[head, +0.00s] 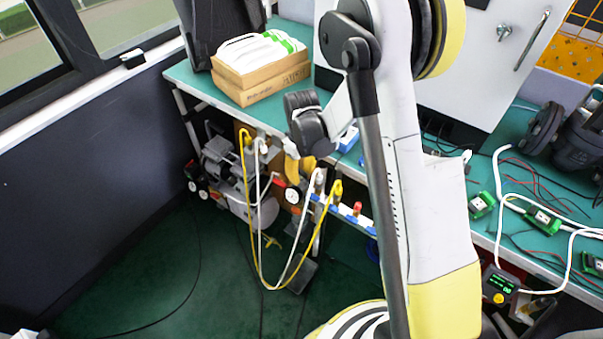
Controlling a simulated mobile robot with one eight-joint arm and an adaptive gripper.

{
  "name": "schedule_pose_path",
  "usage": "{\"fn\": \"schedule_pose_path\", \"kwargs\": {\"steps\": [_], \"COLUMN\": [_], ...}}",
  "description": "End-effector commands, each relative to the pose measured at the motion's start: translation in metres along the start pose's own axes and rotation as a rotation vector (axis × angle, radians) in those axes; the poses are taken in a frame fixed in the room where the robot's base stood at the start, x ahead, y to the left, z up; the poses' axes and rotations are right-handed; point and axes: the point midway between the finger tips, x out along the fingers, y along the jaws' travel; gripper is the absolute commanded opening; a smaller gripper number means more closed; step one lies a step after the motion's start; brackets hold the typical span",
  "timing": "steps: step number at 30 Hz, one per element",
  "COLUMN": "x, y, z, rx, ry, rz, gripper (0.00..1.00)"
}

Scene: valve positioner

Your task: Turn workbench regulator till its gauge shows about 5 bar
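A small round gauge (292,195) with a pale face and red beside it sits below the front edge of the workbench (330,190), among yellow and white hoses. It looks like part of the regulator, but it is too small to read. My arm comes down through the middle of the picture, and its dark wrist part (306,122) is above and near the gauge. A yellow and white part below the wrist may be my gripper (297,166). Its fingers cannot be made out, nor whether they touch the regulator.
Cardboard boxes (262,82) lie on the bench at the back left. A compressor (225,170) stands under the bench. Yellow and white hoses (256,255) hang in loops before it. Green modules (541,220) and cables lie at right. The floor at left is mostly clear.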

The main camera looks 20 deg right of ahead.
Motion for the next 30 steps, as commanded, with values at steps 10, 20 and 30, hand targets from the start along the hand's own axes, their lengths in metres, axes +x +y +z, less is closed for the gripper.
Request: {"fn": "schedule_pose_path", "kwargs": {"steps": [10,20,30], "x": [-0.051,-0.111,-0.12], "y": [0.0,0.0,0.0], "z": [0.0,0.0,0.0], "rx": [0.0,0.0,0.0], "ry": [0.0,0.0,0.0], "rz": [0.0,0.0,0.0], "gripper": [0.31,0.31,0.31]}}
